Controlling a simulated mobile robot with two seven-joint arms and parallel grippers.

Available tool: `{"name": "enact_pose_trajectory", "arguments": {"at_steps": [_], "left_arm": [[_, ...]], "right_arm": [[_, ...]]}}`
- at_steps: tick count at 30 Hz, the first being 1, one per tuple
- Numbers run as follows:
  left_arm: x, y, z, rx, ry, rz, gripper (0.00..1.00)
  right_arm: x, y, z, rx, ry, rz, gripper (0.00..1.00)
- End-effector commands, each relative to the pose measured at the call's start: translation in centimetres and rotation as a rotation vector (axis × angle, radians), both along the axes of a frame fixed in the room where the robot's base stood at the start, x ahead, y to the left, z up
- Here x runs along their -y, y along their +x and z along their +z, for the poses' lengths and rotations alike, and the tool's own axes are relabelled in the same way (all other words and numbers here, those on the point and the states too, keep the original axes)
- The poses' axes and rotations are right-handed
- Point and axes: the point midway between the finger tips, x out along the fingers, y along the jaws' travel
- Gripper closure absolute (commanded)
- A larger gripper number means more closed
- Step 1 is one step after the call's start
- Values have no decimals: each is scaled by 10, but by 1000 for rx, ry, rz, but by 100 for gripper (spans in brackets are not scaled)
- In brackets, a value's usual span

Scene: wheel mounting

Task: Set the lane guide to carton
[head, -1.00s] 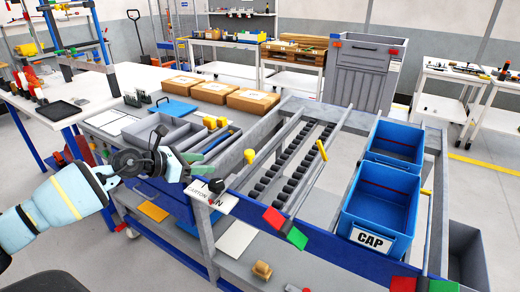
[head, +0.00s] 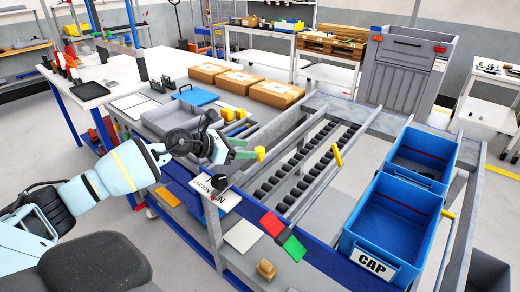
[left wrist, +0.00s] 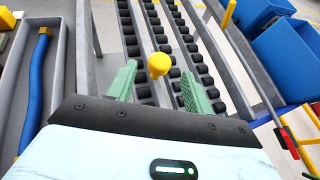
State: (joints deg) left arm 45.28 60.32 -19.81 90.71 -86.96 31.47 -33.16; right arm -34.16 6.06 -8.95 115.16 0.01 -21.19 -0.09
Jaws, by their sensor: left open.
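The lane guide appears to be a lever with a yellow knob (head: 260,153) beside the roller lane (head: 310,155). A plate reading CARTON, with part of its lettering hidden, is the label (head: 208,186) on the frame's near corner; a black knob stands by it. My left gripper (head: 243,148) is open and empty, its green fingers close to the yellow knob. In the left wrist view the yellow knob (left wrist: 159,64) shows between the two green fingertips, with space on both sides. Whether it is within finger depth I cannot tell. My right gripper is not in view.
Two blue bins (head: 392,217) stand right of the lane, the nearer labelled CAP. Grey trays (head: 178,118) and brown cartons (head: 275,88) lie beyond my left arm. Red and green tabs (head: 272,223) stick out at the front.

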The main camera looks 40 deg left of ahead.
Motion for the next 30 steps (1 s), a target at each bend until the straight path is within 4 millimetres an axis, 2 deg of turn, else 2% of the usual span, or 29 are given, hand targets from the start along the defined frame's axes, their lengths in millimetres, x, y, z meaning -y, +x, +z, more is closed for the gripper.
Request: {"name": "enact_pose_trajectory", "arguments": {"at_steps": [3,10,23,30], "left_arm": [[8,16,-5,4,-5,1,49],[20,39,-17,2,-3,1,49],[24,47,-21,1,2,-1,49],[24,47,-21,0,1,0,80]], "right_arm": [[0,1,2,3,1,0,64],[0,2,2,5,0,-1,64],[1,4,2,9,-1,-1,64],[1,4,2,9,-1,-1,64]]}}
